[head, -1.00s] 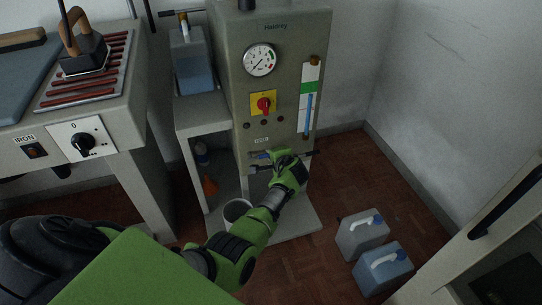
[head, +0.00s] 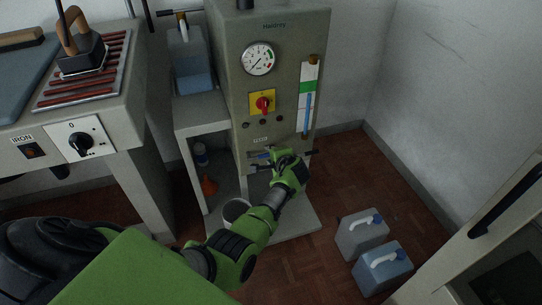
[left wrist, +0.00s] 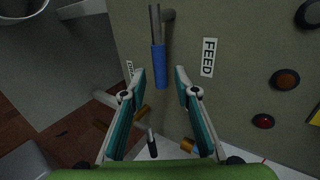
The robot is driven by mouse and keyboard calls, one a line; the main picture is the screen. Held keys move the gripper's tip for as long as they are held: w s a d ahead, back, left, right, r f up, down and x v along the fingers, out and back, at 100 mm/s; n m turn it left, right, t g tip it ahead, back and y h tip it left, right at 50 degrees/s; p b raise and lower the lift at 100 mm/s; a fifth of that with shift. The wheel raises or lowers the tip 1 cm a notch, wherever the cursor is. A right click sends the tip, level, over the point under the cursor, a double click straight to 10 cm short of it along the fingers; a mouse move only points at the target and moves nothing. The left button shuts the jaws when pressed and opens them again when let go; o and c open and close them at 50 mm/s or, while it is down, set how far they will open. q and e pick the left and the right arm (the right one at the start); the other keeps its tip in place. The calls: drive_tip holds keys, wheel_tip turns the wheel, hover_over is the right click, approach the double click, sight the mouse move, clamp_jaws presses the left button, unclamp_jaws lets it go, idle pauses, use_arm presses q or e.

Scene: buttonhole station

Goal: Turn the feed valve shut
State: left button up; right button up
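The feed valve is on the front of the grey boiler (head: 284,70), below a small FEED label (left wrist: 208,57). Its blue-sleeved lever (left wrist: 158,66) shows in the left wrist view, lying up and down in the picture with a bare metal end at the top. My left gripper (left wrist: 160,76) is open, with one fingertip on each side of the lever's lower end. Gaps show on both sides of the lever, and I cannot tell the depth between them. In the head view my left gripper (head: 275,157) is at the boiler's lower front and hides most of the valve. My right gripper is not in view.
Other pipework with a dark handle (left wrist: 153,148) shows between the fingers. A red knob (head: 263,104), a gauge (head: 258,59) and a sight glass (head: 309,90) are higher up. A bucket (head: 236,211) stands below, and two jugs (head: 363,236) (head: 384,268) on the floor at right.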

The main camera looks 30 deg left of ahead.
use_arm(q)
drive_tip(key=v, duration=0.7)
drive_tip(key=shift+d, duration=0.15)
drive_tip(key=shift+s+r, duration=0.15)
drive_tip(key=shift+s, duration=0.05)
